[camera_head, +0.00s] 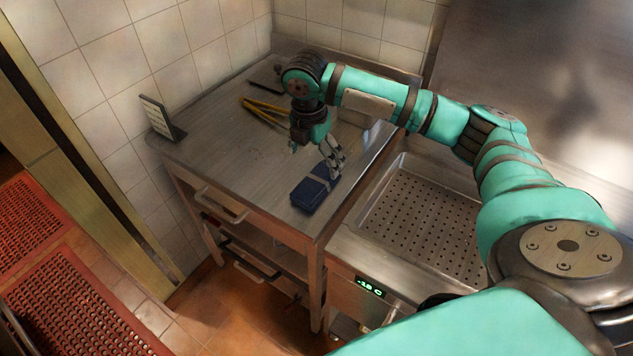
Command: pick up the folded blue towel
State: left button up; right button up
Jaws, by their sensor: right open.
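The folded blue towel (309,194) lies on the steel worktop (222,150), close to its front right corner. It is dark blue, with a paler band across it. My right gripper (332,172) is above the towel's far right end, fingers pointing down and spread open. The fingertips overlap the towel's far edge in this view; I cannot tell whether they touch it. My left gripper is not in view.
Yellow-handled tongs (268,108) lie further back on the worktop. A small standing card (160,118) is at its left edge. A perforated steel basin (425,222) with a digital display (369,287) adjoins on the right. Tiled walls close off the left and back.

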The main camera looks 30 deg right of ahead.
send_over(316, 182)
jog(key=f, duration=0.4)
jog(key=shift+s+a+f+p, duration=0.2)
jog(key=shift+a+p, duration=0.05)
jog(key=shift+p, duration=0.05)
jog(key=shift+w+d+f+p, duration=0.15)
jog(key=shift+f+p, duration=0.3)
jog(key=shift+f, duration=0.85)
jog(key=shift+w+d+f+p, duration=0.15)
jog(key=shift+f+p, duration=0.3)
jog(key=shift+f, duration=0.85)
jog(key=c, duration=1.3)
jog(key=shift+r, duration=0.1)
jog(key=shift+r, duration=0.35)
jog(key=shift+s+r+b, duration=0.3)
jog(key=shift+r+b, duration=0.15)
jog(key=shift+r, duration=0.2)
jog(key=shift+s+r+b, duration=0.25)
jog(key=shift+r+b, duration=0.2)
jog(key=shift+r, duration=0.15)
jog(key=s+b, duration=0.1)
jog(key=s, duration=0.3)
jog(key=s+r+b, duration=0.1)
jog(key=s, duration=0.8)
jog(key=shift+s+d+r+b, duration=0.2)
jog(key=shift+s+d+b, duration=0.05)
jog(key=shift+d+b, duration=0.15)
jog(key=shift+s+r, duration=0.15)
jog(key=shift+s, duration=0.6)
